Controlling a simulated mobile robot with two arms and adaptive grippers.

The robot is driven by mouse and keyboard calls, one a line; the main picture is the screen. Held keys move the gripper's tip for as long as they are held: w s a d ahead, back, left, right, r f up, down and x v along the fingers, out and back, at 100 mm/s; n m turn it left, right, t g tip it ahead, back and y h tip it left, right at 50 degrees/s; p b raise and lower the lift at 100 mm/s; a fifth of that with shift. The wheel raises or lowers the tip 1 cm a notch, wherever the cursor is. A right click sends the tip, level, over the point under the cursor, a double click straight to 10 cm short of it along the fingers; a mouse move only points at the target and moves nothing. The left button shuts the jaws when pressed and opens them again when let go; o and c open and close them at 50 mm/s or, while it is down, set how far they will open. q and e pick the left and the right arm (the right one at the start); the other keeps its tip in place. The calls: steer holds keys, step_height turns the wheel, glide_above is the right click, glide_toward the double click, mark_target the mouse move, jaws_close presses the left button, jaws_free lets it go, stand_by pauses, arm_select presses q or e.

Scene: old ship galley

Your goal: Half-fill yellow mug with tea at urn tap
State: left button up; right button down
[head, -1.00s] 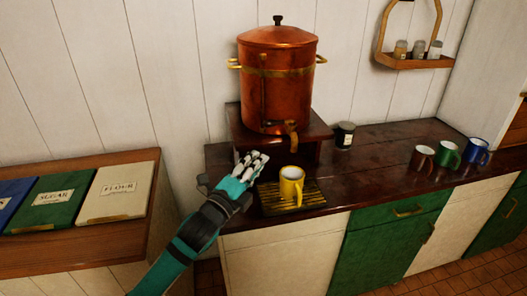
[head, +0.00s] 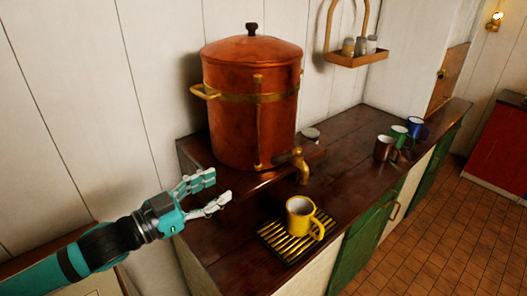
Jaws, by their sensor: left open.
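The yellow mug (head: 299,215) stands upright on a slatted drip tray (head: 272,238) on the dark wooden counter. Its handle points to the lower right, and its inside looks empty, though the bottom is hard to see. The copper urn (head: 236,120) stands on a wooden stand (head: 262,181) behind the mug. Its brass tap (head: 301,168) sticks out above and close to the mug; I cannot tell whether the spout is exactly over it. My left gripper (head: 216,191) is open and empty, left of the mug and in front of the urn's base. My right gripper is not in view.
A brown mug (head: 383,149), a green mug (head: 399,136) and a blue mug (head: 417,128) stand further right on the counter. A wall rack (head: 357,58) holds jars. The counter between is clear.

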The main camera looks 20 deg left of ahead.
arm_select(q)
steer(key=p, duration=0.3)
glide_toward(281, 159)
steer(key=w, duration=0.2)
steer(key=shift+w+d, duration=0.35)
steer(key=shift+w, duration=0.05)
steer(key=x, duration=0.2)
steer(key=p+x, duration=0.1)
steer(key=x, duration=0.2)
steer(key=p+x, duration=0.1)
steer(key=x, duration=0.1)
steer(key=shift+w+d+f, duration=0.1)
steer(key=shift+w+f, duration=0.05)
steer(key=shift+f, duration=0.15)
steer(key=shift+w+d+p, duration=0.3)
steer(key=shift+w, duration=0.05)
steer(key=shift+f, duration=0.1)
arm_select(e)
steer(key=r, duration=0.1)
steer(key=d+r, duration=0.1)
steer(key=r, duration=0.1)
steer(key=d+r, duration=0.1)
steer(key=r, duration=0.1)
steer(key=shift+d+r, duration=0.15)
arm_select(q)
steer(key=c, duration=0.9)
jaws_close()
